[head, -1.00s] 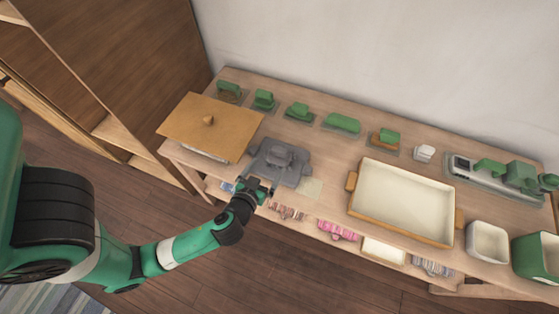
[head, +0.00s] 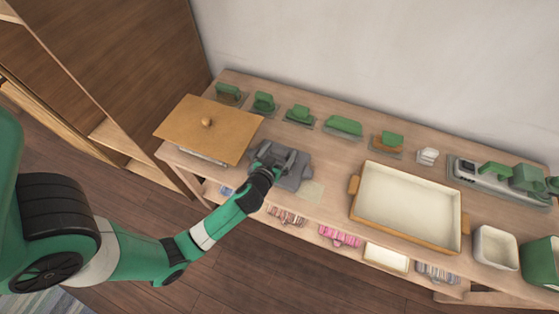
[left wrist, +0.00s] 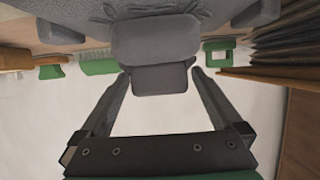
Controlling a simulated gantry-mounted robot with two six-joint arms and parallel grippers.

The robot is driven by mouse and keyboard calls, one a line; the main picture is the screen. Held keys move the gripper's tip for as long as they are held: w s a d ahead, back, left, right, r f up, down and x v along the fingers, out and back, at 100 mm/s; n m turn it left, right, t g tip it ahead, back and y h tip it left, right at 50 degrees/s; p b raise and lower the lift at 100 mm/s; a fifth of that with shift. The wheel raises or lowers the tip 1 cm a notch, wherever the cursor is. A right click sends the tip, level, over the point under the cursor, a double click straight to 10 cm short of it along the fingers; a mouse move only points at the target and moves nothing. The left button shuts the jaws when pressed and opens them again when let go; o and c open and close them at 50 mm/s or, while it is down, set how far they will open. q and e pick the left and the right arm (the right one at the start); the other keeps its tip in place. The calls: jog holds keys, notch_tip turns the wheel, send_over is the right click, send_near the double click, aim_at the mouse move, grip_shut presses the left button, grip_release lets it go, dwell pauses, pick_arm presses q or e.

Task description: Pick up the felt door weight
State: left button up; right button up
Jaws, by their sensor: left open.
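The grey felt door weight (head: 295,172) sits on the table's left half, in front of the row of green-handled tools. It looks like a low, wide grey body with a raised block on top. My left gripper (head: 270,158) reaches over its left part and hides some of it. In the left wrist view the raised grey block (left wrist: 155,40) lies between and just beyond the tips of my open left gripper (left wrist: 160,76). No contact with either finger can be made out. My right gripper is not in view.
A brown board with a knob (head: 207,124) lies left of the weight. Several green-handled tools (head: 343,126) line the back. A cream tray (head: 408,205) and cream bin (head: 495,247) stand to the right. A lower shelf holds pink (head: 340,236) and striped items.

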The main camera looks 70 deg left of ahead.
aim_at(280, 152)
pick_arm(q)
grip_shut()
jog(key=shift+d+r, duration=0.1)
jog(key=shift+r, duration=0.05)
dwell(0.4)
jog(key=shift+r, duration=0.1)
jog(key=shift+r+p, duration=0.45)
jog(key=shift+r, duration=0.1)
notch_tip(280, 152, up, 2)
jog(key=shift+r+p, duration=0.15)
jog(key=shift+p, duration=0.5)
jog(key=s+a+r+p, duration=0.3)
jog(key=s+r+p, duration=0.5)
jog(key=s, duration=0.5)
jog(key=shift+s+a+r, duration=0.25)
jog(key=shift+s+r, duration=0.1)
jog(key=shift+r, duration=0.4)
